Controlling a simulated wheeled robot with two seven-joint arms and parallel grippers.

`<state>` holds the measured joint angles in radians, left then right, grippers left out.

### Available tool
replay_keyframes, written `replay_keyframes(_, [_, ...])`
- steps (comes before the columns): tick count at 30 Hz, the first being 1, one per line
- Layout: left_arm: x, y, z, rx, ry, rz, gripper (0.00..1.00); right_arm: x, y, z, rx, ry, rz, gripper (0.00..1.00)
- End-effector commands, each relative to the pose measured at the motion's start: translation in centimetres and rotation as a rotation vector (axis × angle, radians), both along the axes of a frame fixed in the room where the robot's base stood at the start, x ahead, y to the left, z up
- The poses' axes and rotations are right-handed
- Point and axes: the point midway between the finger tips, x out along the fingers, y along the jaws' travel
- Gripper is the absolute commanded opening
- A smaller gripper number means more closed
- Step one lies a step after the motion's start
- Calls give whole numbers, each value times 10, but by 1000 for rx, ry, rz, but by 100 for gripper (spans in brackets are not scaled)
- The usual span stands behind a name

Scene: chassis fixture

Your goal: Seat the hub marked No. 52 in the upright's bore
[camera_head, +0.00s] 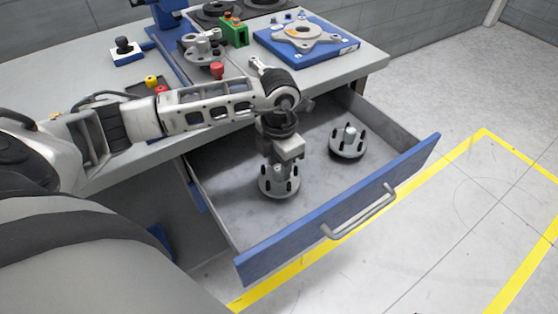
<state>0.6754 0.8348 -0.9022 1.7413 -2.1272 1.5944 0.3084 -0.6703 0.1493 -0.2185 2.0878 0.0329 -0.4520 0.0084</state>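The open drawer (350,212) holds two grey flanged hubs with dark studs. One hub (279,188) is in the drawer's left part, directly under my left gripper (280,167). The other hub (347,148) stands free to the right, its centre post up. No number is readable on either, so I cannot tell which is No. 52. My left gripper points down at the left hub's centre post; its fingertips blend with the post, and its grip is unclear. A blue upright structure (168,22) stands at the table's back, cut by the picture's top; its bore is not visible. My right gripper is not in view.
The grey table (342,68) carries a blue plate with a flanged part (303,32), a green block (234,32), a grey multi-armed part (202,46) and a black knob on a blue-edged base (126,48). The drawer's blue front (340,215) stands out over open floor.

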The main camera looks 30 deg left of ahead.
Motion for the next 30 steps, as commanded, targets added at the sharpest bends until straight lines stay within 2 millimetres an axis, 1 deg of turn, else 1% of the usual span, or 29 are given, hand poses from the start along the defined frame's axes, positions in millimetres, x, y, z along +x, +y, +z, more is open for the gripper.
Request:
replay_keyframes(8, [0, 0, 0, -1, 0, 0, 37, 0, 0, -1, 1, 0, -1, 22])
replay_keyframes(9, [0, 0, 0, -1, 0, 0, 34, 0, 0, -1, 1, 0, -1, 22])
replay_keyframes(11, [0, 0, 0, 0, 0, 0, 18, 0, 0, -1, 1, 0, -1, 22])
replay_keyframes(12, [0, 0, 0, -1, 0, 0, 7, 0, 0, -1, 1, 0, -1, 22])
replay_keyframes(13, [0, 0, 0, -1, 0, 0, 3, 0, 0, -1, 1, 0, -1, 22])
replay_keyframes(20, [1, 0, 4, -1, -3, 0, 3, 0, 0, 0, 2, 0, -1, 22])
replay_keyframes(30, [1, 0, 16, -2, -4, 0, 3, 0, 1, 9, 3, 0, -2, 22])
